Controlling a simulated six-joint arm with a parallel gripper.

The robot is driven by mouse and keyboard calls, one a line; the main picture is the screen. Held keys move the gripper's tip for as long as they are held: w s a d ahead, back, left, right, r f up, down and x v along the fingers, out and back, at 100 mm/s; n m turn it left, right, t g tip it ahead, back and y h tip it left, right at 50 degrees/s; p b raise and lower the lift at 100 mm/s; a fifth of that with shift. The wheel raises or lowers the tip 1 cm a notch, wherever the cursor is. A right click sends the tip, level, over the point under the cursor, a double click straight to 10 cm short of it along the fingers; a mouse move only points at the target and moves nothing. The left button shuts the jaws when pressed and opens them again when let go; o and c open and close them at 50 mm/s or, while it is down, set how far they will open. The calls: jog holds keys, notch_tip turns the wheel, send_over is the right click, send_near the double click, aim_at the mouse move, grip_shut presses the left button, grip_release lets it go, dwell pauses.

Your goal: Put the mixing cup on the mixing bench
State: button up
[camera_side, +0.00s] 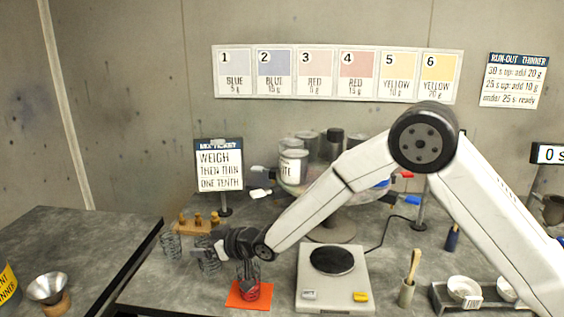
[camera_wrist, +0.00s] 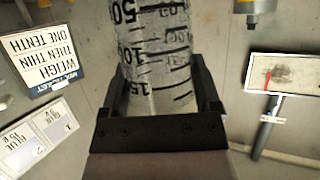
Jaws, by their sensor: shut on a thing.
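A clear mixing cup (camera_wrist: 158,50) with black graduation marks fills the middle of the wrist view. My gripper (camera_wrist: 165,100) is shut on it, with a dark finger on each side. Its numbers read upright there, while the wall signs appear upside down. In the side view, my gripper (camera_side: 220,247) is low over the grey mixing bench (camera_side: 160,285). Clear marked cups show around it: one at its left (camera_side: 170,243), one by the fingertips (camera_side: 208,263), one at the orange mat (camera_side: 248,278). I cannot tell for sure which is held, or whether it touches the bench.
A scale (camera_side: 332,285) stands right of the orange mat (camera_side: 238,299). A wooden block with pegs (camera_side: 197,225) and a sign (camera_side: 219,165) are behind my gripper. A turntable of tins (camera_side: 293,165) stands farther back.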

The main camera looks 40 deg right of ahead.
jog(key=w+a+f, duration=0.1)
jog(key=w+f, duration=0.3)
jog(key=f, duration=0.1)
jog(key=shift+a+f, duration=0.1)
jog(key=shift+w+f, duration=0.2)
jog(key=shift+f, duration=1.55)
jog(key=shift+f, duration=0.2)
jog(key=o, duration=1)
jog(key=shift+r, duration=0.2)
